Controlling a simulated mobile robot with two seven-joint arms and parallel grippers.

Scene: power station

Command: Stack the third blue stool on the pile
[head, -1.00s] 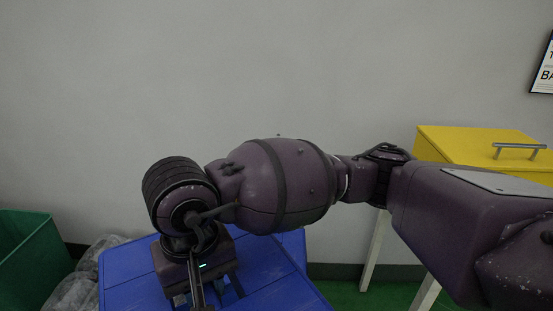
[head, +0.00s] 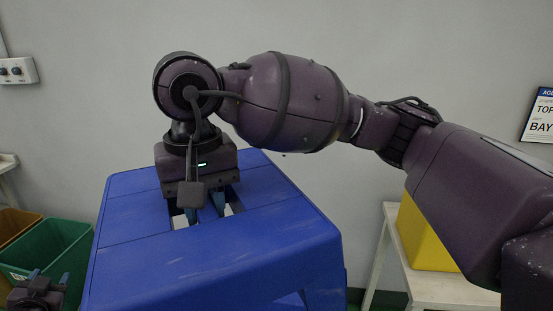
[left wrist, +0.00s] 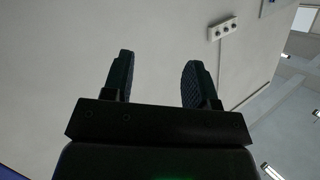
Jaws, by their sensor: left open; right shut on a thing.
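A blue stool (head: 250,240) with a slotted top fills the lower middle of the head view. My right gripper (head: 204,205) comes down from above and is shut on the stool at the slot in its top. The fingertips are partly hidden in the slot. The stool's lower legs are out of frame, and I cannot make out a separate pile of stools or what is below it. My left gripper (head: 48,279) is low at the left edge, apart from the stool. In the left wrist view its fingers (left wrist: 157,80) are spread and empty, facing the wall.
A green bin (head: 52,245) and a brown bin (head: 14,228) stand at the left. A yellow box (head: 428,236) sits on a white table (head: 455,293) at the right. A socket panel (head: 18,71) and a sign (head: 540,118) are on the grey wall behind.

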